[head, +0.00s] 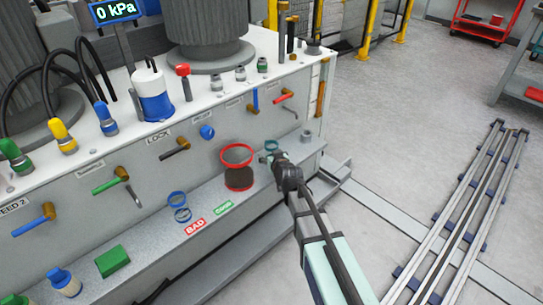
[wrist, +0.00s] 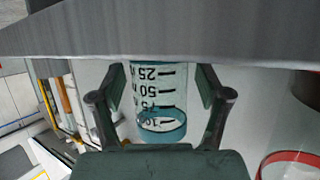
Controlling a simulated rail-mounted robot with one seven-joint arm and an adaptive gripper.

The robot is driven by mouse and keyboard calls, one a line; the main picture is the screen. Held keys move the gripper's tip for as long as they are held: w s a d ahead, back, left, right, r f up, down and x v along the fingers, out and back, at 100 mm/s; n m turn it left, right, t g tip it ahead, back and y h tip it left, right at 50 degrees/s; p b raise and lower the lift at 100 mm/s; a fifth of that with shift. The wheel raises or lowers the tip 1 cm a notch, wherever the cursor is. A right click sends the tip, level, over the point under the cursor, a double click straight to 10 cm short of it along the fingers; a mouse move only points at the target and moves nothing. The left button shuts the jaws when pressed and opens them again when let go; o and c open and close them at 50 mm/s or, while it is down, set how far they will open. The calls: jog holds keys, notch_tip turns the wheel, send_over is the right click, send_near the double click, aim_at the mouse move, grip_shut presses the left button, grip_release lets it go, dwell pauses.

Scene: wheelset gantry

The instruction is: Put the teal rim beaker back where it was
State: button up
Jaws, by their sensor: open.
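The teal rim beaker (head: 271,146) is a small clear beaker at the right end of the grey ledge (head: 225,222). In the wrist view the teal rim beaker (wrist: 158,98) appears upside down, with black graduation marks and its base towards the ledge (wrist: 190,32). My gripper (wrist: 160,88) is open, with one finger on each side of the beaker and a visible gap at both sides. In the head view my gripper (head: 280,160) hides most of the beaker below its rim.
A larger red rim beaker (head: 238,176) with dark contents stands just left, its rim (wrist: 293,158) also in the wrist view. The panel with valve handles (head: 284,96) rises behind.

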jog(key=shift+r, duration=0.1)
jog(key=shift+r, duration=0.2)
jog(key=p+v, duration=0.1)
jog(key=v, duration=1.1)
jog(key=shift+p, duration=0.35)
jog(key=shift+f, duration=0.1)
